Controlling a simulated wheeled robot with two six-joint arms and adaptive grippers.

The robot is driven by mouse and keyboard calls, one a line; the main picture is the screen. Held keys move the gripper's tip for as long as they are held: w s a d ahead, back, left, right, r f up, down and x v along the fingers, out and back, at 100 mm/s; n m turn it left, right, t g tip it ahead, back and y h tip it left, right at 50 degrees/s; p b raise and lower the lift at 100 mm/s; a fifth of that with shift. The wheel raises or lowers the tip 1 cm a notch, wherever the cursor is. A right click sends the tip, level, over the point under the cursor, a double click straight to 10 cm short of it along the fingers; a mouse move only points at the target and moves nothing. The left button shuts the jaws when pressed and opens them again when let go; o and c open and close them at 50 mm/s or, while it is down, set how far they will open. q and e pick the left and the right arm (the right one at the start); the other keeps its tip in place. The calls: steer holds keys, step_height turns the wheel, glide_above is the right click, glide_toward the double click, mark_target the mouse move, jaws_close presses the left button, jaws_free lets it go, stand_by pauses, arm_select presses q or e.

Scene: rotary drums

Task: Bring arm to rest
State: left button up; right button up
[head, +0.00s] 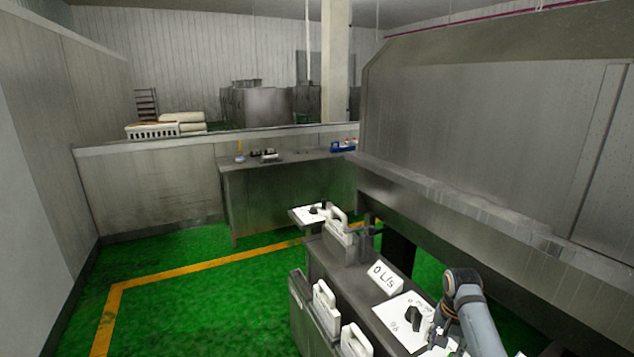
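My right arm comes in at the lower right edge, with a grey link and a dark joint. Its gripper (438,338) is small and dark at the bottom, close beside a white control panel (391,317) with a black knob (413,316). I cannot make out its fingers or whether it touches the panel. My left arm and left gripper are not in view.
A white display (384,278) reading "0 L/s" stands on the metal cabinet (345,279). White handled units (326,301) line its left side. Another knob panel (312,214) is farther back. A large metal housing (480,130) fills the right. Green floor (200,295) lies open at left.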

steer(key=s+a+f+n+t, duration=0.1)
steer(key=s+a+f+n, duration=0.1)
steer(key=s+f+n, duration=0.3)
steer(key=s+a+f+t, duration=0.1)
steer(key=s+a+f, duration=0.15)
steer(key=s, duration=0.55)
steer(key=s+a+r+n+t, duration=0.1)
steer(key=s+a+r+n, duration=0.1)
steer(key=s, duration=0.5)
steer(key=s+a+r+n, duration=0.2)
steer(key=s+r+n, duration=0.1)
steer(key=s, duration=0.4)
step_height(320, 180, down, 26)
steer(key=s+d+g+b, duration=0.1)
steer(key=d+b, duration=0.1)
arm_select(q)
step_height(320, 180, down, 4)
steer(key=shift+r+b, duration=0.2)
steer(key=shift+b, duration=0.55)
arm_select(e)
steer(key=s+d+f+m+g, duration=0.1)
steer(key=s+f, duration=1.8)
steer(key=f, duration=0.1)
steer(key=shift+s+d+f, duration=0.3)
steer(key=shift+s, duration=0.1)
